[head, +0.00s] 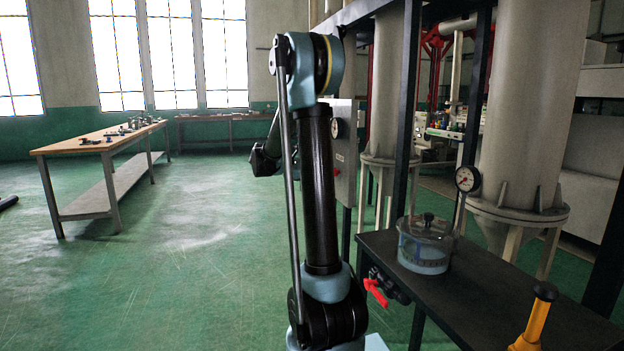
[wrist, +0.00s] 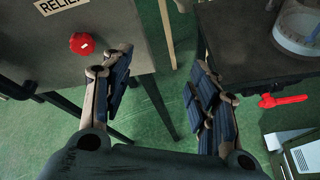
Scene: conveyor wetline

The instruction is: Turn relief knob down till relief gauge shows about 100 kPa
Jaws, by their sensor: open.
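The red relief knob (wrist: 82,43) is on the face of a grey box (wrist: 125,25), below a partly cut-off label reading "RELIE" (wrist: 60,3). In the head view the grey box (head: 347,145) shows just right of my arm, with the red knob (head: 336,172) low on it. A round gauge (head: 336,129) is higher on the box, partly behind my arm; its reading is too small to tell. My gripper (wrist: 160,64) is open and empty. Its left finger is just right of the knob in the picture, apart from it as far as I can tell.
A dark bench (head: 500,280) carries a clear vessel (head: 425,245), a second dial gauge (head: 467,179) and a yellow-handled item (head: 537,312). A red valve lever (head: 376,292) juts from the bench side, also in the wrist view (wrist: 283,101). Green floor (head: 190,260) at left is open.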

